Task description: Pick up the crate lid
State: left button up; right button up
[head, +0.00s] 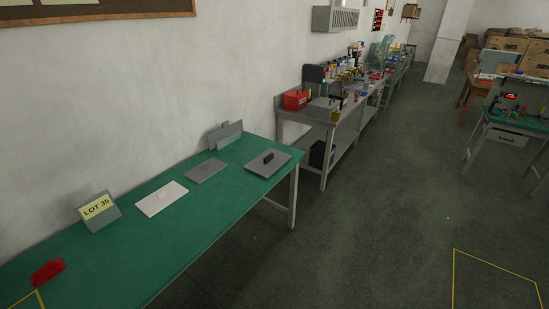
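A flat grey plate (277,167) with a raised black handle lies near the far right end of the green table; it looks most like a lid. A smaller dark grey plate (205,172) lies to its left. A whitish plate (153,204) with a small light knob lies further left and nearer. I cannot tell for certain which of these is the crate lid. No crate shows near them. Neither of my grippers is in view.
The green table (150,260) runs along the wall. It bears a "LOT 35" sign (97,209), a grey upright holder (226,135) and a red object (47,272). A cluttered metal bench (333,128) stands beyond. The floor (360,230) to the right is clear.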

aim_at(269, 162)
jog(key=i+z, duration=0.15)
jog(key=i, duration=0.65)
jog(key=i+j+z, duration=0.1)
jog(key=i, duration=0.7)
